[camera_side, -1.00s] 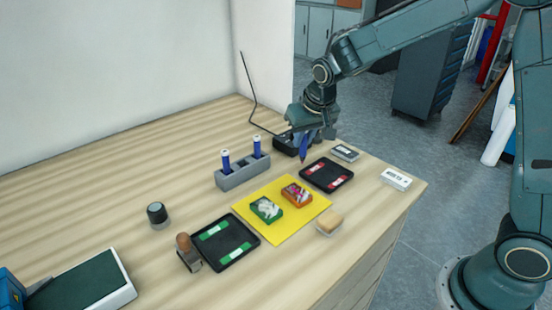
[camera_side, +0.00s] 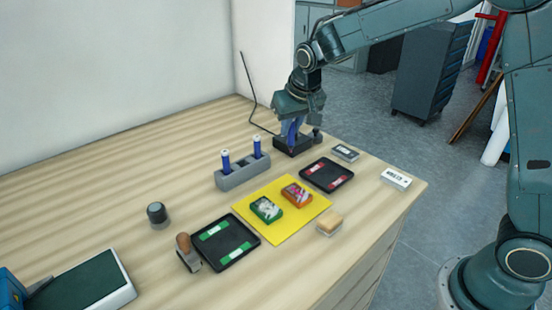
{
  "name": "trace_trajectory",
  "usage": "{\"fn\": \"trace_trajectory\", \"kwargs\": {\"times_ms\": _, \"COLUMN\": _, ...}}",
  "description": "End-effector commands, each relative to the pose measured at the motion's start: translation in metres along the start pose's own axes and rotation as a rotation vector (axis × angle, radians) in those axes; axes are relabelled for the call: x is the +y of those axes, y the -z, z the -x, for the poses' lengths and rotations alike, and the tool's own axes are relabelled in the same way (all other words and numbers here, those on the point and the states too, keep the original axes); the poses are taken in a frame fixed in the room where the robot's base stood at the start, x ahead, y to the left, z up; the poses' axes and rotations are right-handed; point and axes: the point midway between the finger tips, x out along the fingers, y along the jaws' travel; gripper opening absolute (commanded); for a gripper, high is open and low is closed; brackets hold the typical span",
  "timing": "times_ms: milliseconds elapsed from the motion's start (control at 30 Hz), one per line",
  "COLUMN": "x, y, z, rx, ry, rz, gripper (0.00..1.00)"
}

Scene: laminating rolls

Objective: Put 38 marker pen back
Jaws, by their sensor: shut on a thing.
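My gripper (camera_side: 291,121) is shut on a blue marker pen (camera_side: 292,132), above the back right of the table. The pen points roughly down, and its upper part is hidden by the gripper. A grey pen holder (camera_side: 235,181) stands to the left and nearer the camera. It holds two upright blue pens with white tops, one (camera_side: 226,161) at its left and one (camera_side: 257,147) towards its right. A dark opening shows between them. The held pen is apart from the holder.
A black box (camera_side: 291,147) lies just under my gripper, with a thin bent rod (camera_side: 250,86) beside it. A black tray (camera_side: 327,174) with red pieces and a yellow mat (camera_side: 275,233) with two small packs lie in front.

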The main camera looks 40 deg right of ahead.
Motion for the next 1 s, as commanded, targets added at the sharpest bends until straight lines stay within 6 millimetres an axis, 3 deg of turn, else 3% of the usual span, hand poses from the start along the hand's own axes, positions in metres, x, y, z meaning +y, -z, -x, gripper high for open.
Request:
{"fn": "trace_trajectory", "kwargs": {"times_ms": 500, "x": -0.056, "y": 0.07, "z": 0.044, "rx": 0.006, "ry": 0.023, "rz": 0.078, "gripper": 0.0}}
{"fn": "trace_trajectory", "kwargs": {"times_ms": 1000, "x": -0.101, "y": 0.103, "z": 0.088, "rx": -0.002, "ry": 0.067, "rz": 0.133, "gripper": 0.0}}
